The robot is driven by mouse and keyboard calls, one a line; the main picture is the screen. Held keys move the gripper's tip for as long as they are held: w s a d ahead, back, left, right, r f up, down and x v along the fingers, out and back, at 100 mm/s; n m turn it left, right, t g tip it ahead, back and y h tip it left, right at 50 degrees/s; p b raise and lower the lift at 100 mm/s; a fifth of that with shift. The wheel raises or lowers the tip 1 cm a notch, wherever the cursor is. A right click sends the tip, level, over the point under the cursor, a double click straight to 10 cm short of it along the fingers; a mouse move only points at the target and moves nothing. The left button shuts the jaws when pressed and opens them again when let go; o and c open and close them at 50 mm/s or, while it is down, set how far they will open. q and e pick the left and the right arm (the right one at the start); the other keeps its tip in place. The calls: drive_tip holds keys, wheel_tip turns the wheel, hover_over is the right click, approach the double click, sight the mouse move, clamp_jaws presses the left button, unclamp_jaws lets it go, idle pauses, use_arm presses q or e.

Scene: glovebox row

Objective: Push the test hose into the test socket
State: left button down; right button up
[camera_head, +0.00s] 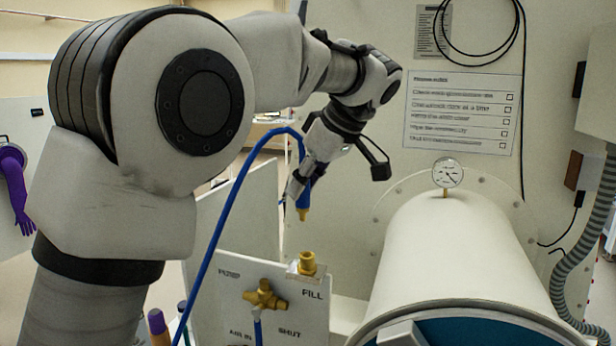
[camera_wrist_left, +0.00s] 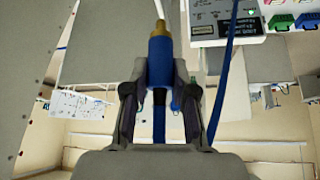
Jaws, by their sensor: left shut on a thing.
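My left gripper (camera_head: 298,188) is shut on the test hose's blue end piece (camera_head: 305,198), which has a brass tip pointing down. The left wrist view also shows the gripper (camera_wrist_left: 160,97) with a finger on each side of the blue end piece (camera_wrist_left: 160,62), its brass tip (camera_wrist_left: 160,28) bare beyond the fingers. The brass test socket (camera_head: 307,262) stands upright by the FILL label on a pale panel. The tip hangs above the socket, apart from it with a clear gap. The blue hose (camera_head: 226,205) loops from the gripper down to the left. My right gripper is not in view.
A brass valve (camera_head: 265,295) sits on the panel (camera_head: 312,320) left of the socket. A large white cylinder (camera_head: 450,250) with a pressure gauge (camera_head: 447,173) stands to the right. A grey corrugated hose (camera_head: 600,215) hangs at the far right.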

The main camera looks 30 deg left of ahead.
sight(308, 209)
use_arm(q)
drive_tip(key=shift+d+r, duration=0.1)
drive_tip(key=f+b, duration=0.1)
drive_tip(key=f, duration=0.1)
drive_tip(key=f+b, duration=0.1)
drive_tip(key=f, duration=0.1)
drive_tip(key=f+b, duration=0.2)
drive_tip(key=shift+w+f, duration=0.1)
drive_tip(key=shift+w, duration=0.3)
drive_tip(key=shift+w+f, duration=0.15)
drive_tip(key=shift+w, duration=0.15)
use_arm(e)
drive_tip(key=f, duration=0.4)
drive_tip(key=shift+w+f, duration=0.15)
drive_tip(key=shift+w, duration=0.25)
use_arm(q)
drive_tip(key=shift+s, duration=0.2)
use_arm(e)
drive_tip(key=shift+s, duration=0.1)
use_arm(q)
drive_tip(key=shift+w, duration=0.15)
drive_tip(key=shift+p, duration=0.35)
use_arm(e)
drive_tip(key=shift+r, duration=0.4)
